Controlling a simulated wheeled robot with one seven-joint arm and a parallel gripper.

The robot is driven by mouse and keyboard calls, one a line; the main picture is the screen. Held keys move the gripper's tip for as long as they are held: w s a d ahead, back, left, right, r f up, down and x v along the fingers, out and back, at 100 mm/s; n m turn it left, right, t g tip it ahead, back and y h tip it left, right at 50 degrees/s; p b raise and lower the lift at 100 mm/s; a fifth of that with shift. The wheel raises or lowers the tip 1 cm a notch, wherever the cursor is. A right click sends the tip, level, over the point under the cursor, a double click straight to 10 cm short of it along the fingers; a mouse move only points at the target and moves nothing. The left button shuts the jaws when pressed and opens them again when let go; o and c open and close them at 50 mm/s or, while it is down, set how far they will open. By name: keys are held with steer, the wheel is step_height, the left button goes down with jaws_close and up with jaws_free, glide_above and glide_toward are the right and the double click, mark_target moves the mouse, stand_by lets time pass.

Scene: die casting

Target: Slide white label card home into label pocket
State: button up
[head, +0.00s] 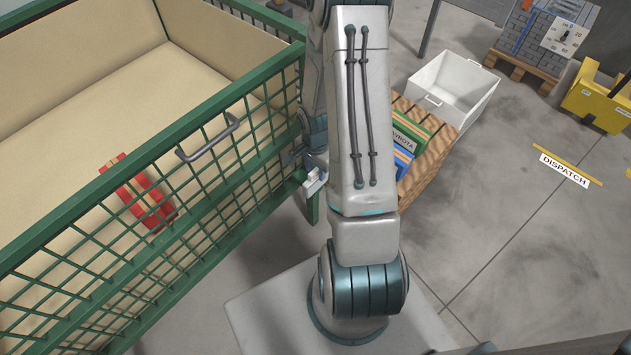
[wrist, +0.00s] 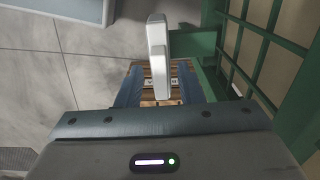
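My gripper (head: 314,179) shows only in part in the head view, beside the near corner of the green mesh cage, with my arm hiding the rest. Part of a lettered strip (wrist: 162,82) on or near brown wood shows behind the fingertips.
The green cage (head: 205,185), with a red part (head: 140,193) inside, stands close on the left. A wooden crate (head: 440,158) with green and blue items is right of my arm, by a white bin (head: 462,75). The floor (head: 520,270) at right is clear.

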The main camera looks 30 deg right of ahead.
jaws_close()
steer(key=shift+r+p, duration=0.45)
steer(key=shift+r, duration=0.25)
stand_by(0.5)
steer(key=shift+r+p, duration=2.05)
steer(key=shift+r, duration=0.8)
steer(key=shift+a, duration=0.1)
